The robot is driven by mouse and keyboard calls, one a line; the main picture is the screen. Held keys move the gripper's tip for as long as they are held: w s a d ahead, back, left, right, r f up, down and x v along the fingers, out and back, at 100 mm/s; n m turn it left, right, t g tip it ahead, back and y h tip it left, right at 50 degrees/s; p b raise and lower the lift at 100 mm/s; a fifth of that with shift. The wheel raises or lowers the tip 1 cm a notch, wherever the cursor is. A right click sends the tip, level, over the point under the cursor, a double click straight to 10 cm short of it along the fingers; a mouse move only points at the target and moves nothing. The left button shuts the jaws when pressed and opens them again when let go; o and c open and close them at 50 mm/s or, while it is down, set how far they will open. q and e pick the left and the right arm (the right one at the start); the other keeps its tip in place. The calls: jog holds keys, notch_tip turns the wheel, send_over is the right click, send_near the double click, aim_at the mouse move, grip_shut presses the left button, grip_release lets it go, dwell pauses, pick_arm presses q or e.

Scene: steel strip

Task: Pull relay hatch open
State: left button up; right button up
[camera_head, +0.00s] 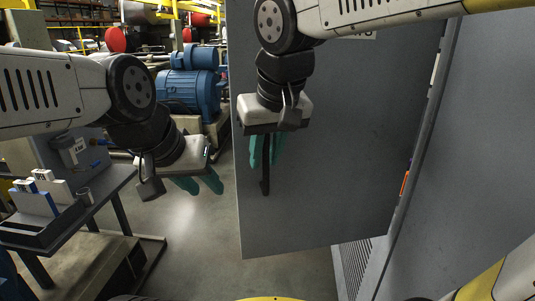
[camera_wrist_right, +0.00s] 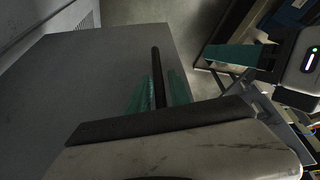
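The relay hatch (camera_head: 340,170) is a large flat grey panel in the middle of the head view. It stands swung out at an angle from the grey cabinet (camera_head: 480,150) on the right. A black vertical bar handle (camera_head: 265,183) sits near its left edge. My right gripper (camera_head: 267,150) is at the handle, with teal fingers on both sides of the bar. In the right wrist view the handle (camera_wrist_right: 156,62) lies between the fingers, which appear closed against it. My left gripper (camera_head: 200,185) is empty and open, left of the hatch, its teal fingers apart.
A dark workbench (camera_head: 70,225) with small boxes stands at the left. A blue motor (camera_head: 188,92) is behind, left of the hatch. Clear concrete floor (camera_head: 195,235) lies between bench and hatch. An orange part (camera_head: 405,183) shows beside the hatch's right edge.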

jog(key=shift+o, duration=0.4)
jog(key=shift+v, duration=3.85)
jog(key=shift+s, duration=0.1)
